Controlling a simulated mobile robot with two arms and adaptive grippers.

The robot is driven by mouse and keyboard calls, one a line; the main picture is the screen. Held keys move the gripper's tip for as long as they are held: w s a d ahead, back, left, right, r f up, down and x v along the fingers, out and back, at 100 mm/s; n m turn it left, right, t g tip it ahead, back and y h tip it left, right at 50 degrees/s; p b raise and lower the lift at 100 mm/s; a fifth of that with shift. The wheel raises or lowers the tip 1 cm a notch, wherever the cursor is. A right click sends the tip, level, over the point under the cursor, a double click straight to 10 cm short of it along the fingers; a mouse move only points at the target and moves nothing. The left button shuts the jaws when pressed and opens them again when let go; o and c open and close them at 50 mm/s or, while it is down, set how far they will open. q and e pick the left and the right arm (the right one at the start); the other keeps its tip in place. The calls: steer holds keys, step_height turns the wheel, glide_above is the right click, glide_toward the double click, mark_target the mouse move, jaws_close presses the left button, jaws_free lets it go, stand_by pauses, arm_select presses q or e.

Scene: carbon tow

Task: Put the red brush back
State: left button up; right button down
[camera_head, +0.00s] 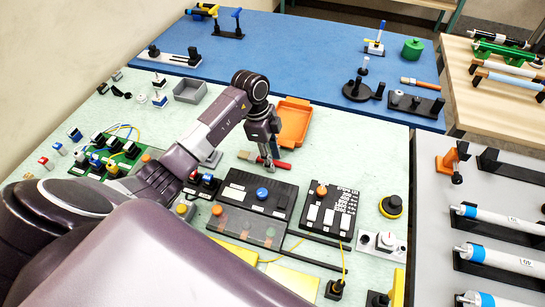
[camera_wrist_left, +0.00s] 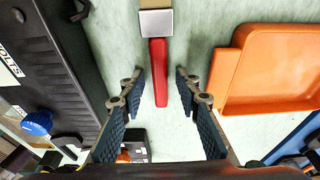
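The red brush lies flat on the pale green table; its red handle (camera_head: 283,165) points right and its bristle end (camera_head: 246,156) points left. In the left wrist view the red handle (camera_wrist_left: 158,75) runs between the finger pads, with the metal ferrule (camera_wrist_left: 156,22) beyond the fingertips. My left gripper (camera_head: 268,158) points down over the brush; in its wrist view (camera_wrist_left: 160,78) the fingers are spread, with a gap on each side of the handle. Whether the fingertips are down at table height is hard to tell. My right gripper is not in view.
An orange tray (camera_head: 293,122) stands just beyond the brush and shows close by in the wrist view (camera_wrist_left: 268,68). A black panel with a blue knob (camera_head: 262,193) lies on the near side. A blue table (camera_head: 300,40) with several tools is behind.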

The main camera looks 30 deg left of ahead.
arm_select(q)
steer(key=shift+r, duration=0.1)
steer(key=b+v, duration=0.2)
steer(key=v, duration=1)
stand_by(0.4)
